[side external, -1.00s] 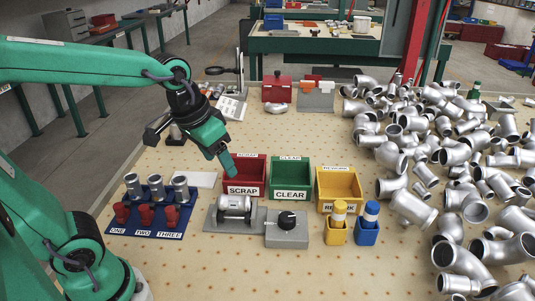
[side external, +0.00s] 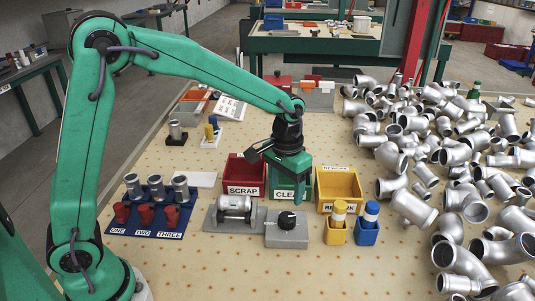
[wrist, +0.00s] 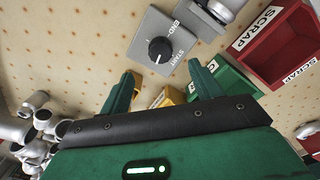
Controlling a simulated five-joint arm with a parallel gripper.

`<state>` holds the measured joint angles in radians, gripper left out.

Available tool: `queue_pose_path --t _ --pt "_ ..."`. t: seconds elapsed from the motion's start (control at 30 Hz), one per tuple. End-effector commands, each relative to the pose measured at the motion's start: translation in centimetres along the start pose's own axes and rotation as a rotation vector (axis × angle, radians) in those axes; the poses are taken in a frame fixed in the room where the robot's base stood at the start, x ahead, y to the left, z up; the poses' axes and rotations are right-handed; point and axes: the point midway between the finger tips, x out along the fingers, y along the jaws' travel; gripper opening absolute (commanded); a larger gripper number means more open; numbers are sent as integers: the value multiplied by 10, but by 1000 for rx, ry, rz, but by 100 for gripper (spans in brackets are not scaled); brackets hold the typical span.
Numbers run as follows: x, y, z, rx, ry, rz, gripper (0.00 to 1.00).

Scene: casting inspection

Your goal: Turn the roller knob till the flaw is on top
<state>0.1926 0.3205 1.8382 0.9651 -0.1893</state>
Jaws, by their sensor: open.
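The black roller knob (side external: 287,220) sits on a grey box in the side view, with a white pointer mark. In the wrist view the knob (wrist: 161,49) lies just beyond my fingertips, with START and END printed on its box. A silver pipe casting (side external: 234,205) rests on the roller stand left of the box; no flaw can be made out on it. My gripper (side external: 295,195) points down above and behind the knob, in front of the green bin. In the wrist view my gripper (wrist: 163,83) has its fingers spread apart, with nothing between them, clear of the knob.
Behind stand the red SCRAP bin (side external: 243,178), the green CLEAR bin (side external: 282,192) and the yellow bin (side external: 338,186). Yellow and blue holders (side external: 366,224) stand right of the knob. A blue rack (side external: 152,222) holds cups at left. Castings pile up at right. The front table is clear.

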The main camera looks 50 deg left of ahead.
Motion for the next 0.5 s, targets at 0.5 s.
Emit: queue_pose_path --t 0.5 --pt "19 7 -9 -1 -29 -6 64"
